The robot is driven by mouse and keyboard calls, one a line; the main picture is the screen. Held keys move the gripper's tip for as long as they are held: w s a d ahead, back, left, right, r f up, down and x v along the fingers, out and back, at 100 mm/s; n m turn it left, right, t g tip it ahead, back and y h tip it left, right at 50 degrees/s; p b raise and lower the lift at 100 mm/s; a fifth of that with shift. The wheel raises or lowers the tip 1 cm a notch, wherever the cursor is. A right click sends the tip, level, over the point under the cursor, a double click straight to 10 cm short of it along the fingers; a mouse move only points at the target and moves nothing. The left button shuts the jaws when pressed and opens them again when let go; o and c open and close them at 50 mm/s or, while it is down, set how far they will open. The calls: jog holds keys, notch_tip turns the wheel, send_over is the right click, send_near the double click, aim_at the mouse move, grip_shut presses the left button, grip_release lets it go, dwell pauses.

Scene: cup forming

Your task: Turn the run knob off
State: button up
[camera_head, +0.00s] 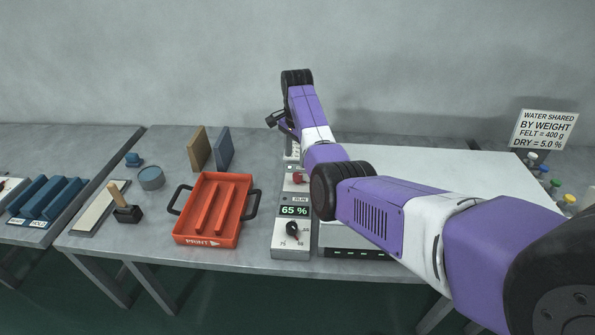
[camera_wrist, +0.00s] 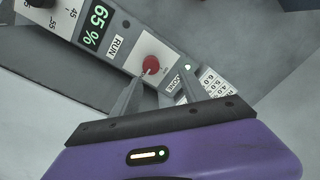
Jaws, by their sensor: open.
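The control panel (camera_head: 289,251) is a narrow grey box on the table, with a lit display reading 65 %. Its red run knob (camera_head: 297,179) sits behind the display, beside the RUN label. In the wrist view the red knob (camera_wrist: 151,65) lies just beyond and between my two fingers. My gripper (camera_wrist: 160,80) is open, with a finger to each side of the knob; I cannot tell whether either touches it. In the head view my gripper is mostly hidden by my arm. A black dial (camera_head: 292,230) is at the panel's near end.
A red PRINT tray (camera_head: 208,239) with black handles stands left of the panel. A white-topped unit (camera_head: 440,170) is to the right, partly behind my arm. Two upright boards (camera_head: 223,148) stand at the back left. A water-sharing sign (camera_head: 543,130) is at the far right.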

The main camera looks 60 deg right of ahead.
aim_at(298, 174)
jog(key=shift+s+a+r+m+y, duration=0.3)
jog(key=shift+s+r, duration=0.05)
jog(key=shift+s, duration=0.15)
notch_tip(298, 174, down, 8)
jog(key=shift+r, duration=0.2)
grip_shut()
